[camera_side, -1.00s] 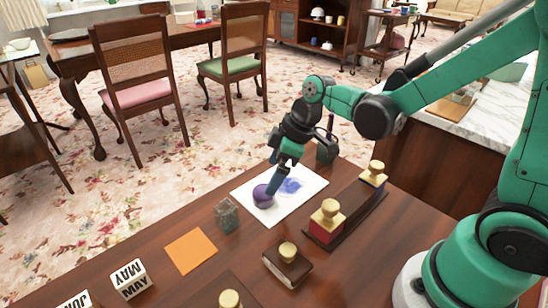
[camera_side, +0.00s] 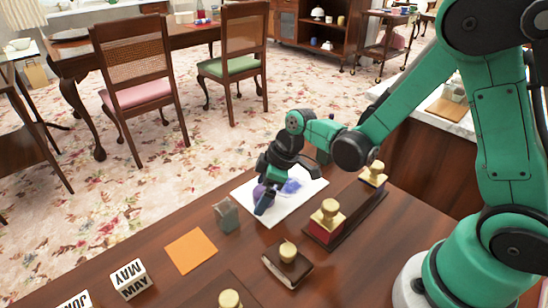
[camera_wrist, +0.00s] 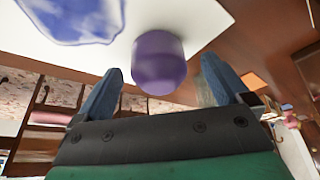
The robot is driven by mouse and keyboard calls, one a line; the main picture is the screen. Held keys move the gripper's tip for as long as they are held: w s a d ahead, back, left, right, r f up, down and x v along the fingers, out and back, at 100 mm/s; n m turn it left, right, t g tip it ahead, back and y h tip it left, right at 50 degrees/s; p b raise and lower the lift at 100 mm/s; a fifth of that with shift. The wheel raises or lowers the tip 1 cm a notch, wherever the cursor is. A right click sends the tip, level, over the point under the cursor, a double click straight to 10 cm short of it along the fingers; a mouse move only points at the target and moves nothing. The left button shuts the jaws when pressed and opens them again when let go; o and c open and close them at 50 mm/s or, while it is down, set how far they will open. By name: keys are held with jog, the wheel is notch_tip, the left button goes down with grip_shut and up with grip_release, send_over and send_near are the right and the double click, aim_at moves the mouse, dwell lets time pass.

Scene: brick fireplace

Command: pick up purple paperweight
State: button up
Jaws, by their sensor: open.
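The purple paperweight (camera_wrist: 159,63) sits on a white sheet (camera_wrist: 50,52) beside a blue print. In the wrist view it lies between and just beyond the two spread fingers of my gripper (camera_wrist: 160,85), with no finger clearly touching it. In the side view most of the paperweight (camera_side: 258,191) is hidden behind my gripper (camera_side: 264,203), which is low over the white sheet (camera_side: 278,213). My gripper is open and holds nothing.
A small grey-green block (camera_side: 226,215) stands just left of the sheet. An orange square (camera_side: 190,251) lies farther left. Gold-handled stamps (camera_side: 327,222) stand on a dark rack to the right. A brown stamp block (camera_side: 287,265) is in front.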

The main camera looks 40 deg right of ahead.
grip_shut()
jog(key=shift+r, duration=0.1)
